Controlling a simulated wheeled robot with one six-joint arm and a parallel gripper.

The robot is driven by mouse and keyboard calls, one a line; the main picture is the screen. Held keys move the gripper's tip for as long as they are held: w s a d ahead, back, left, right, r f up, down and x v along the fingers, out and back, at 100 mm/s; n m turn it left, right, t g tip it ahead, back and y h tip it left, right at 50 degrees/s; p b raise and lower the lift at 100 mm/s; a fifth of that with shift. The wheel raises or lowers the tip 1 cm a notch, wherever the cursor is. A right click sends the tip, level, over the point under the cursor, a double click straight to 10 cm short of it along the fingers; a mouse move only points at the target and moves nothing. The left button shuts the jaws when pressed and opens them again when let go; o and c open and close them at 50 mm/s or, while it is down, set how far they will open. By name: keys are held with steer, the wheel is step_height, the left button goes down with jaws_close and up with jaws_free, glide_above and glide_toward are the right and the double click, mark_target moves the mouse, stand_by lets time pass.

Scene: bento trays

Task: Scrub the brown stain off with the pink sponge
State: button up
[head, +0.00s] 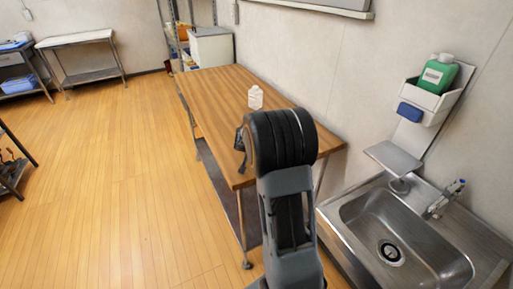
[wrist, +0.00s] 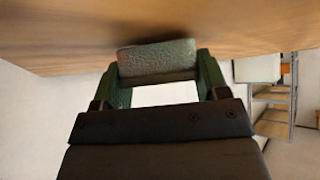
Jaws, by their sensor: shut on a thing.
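My gripper (wrist: 160,75) has dark green fingers and is shut on a block-shaped sponge (wrist: 157,57). The sponge looks dull grey-pink in the wrist view, with a rough face. Its upper edge in that view lies against or very close to the wooden tabletop (wrist: 60,35); I cannot tell for certain whether it touches. In the head view my arm hides the sponge and most of the gripper over the near part of the wooden table (head: 215,95). I see no brown stain in either view; it may be hidden behind my arm or under the sponge.
A small whitish bottle (head: 255,97) stands on the table beyond my arm. A steel sink (head: 405,235) with a tap (head: 443,200) is at the right. A wall holder (head: 432,98) carries a green bottle (head: 438,75) and a blue block (head: 410,114). The table's left part is clear.

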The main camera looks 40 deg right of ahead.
steer(key=shift+f+b, duration=0.4)
steer(key=shift+w+d, duration=0.3)
steer(key=shift+w, duration=1.9)
steer(key=shift+w+d, duration=0.25)
steer(key=shift+w, duration=1.9)
steer(key=shift+w+d, duration=0.3)
steer(key=shift+w, duration=1.9)
steer(key=shift+f+b, duration=0.2)
steer(key=shift+b, duration=0.3)
steer(key=shift+s, duration=0.15)
